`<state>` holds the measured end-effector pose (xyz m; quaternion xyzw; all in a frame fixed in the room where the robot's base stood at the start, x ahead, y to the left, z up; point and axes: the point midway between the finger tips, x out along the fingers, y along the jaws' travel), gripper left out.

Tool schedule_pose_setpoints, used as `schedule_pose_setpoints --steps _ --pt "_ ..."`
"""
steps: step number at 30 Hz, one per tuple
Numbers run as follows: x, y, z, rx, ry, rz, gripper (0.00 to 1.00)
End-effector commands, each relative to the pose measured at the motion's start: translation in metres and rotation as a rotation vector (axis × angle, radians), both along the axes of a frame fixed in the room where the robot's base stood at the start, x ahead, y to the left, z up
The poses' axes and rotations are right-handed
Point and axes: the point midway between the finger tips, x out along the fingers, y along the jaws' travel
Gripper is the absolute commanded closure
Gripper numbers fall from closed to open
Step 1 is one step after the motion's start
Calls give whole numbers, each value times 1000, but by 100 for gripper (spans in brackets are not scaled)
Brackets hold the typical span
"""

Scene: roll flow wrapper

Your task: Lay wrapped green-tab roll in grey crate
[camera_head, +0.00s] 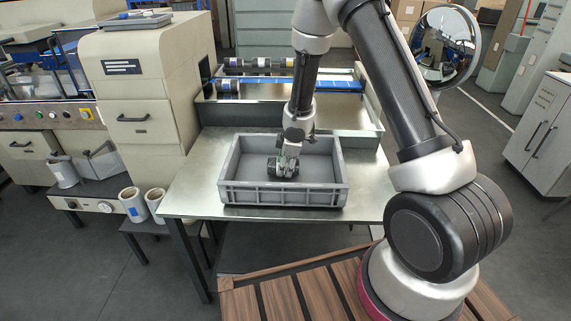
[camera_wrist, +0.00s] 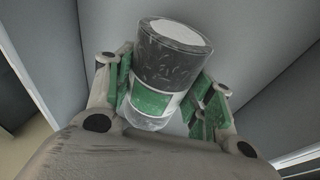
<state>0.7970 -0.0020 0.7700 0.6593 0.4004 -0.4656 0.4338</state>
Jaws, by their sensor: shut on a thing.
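The grey crate (camera_head: 283,198) stands on the metal table. In the wrist view my gripper (camera_wrist: 170,103) is shut on the wrapped green-tab roll (camera_wrist: 172,62). The roll is dark with a pale round end, a green band and clear film at its near end. The green-lined fingers press on its two sides. Grey crate surfaces show around it.
Behind the crate is a metal tray (camera_head: 345,119) with a blue strip and several dark rolls (camera_head: 258,64). A beige machine (camera_head: 140,90) stands close on the left. Bare table (camera_head: 188,190) shows left of the crate. A round mirror (camera_head: 443,47) is at the upper right.

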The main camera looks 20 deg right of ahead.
Motion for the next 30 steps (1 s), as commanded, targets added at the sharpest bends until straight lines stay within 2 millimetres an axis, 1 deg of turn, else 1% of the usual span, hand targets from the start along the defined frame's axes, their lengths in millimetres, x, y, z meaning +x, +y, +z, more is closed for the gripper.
schedule_pose_setpoints --steps 16,17,18,21,30 --pt "0 0 -11 1 -1 0 82" --pt "1 0 -11 1 -1 0 45" --pt "0 0 -11 1 -1 0 38" --pt "0 0 -11 1 -1 0 22" --pt "0 0 -11 0 0 0 22"
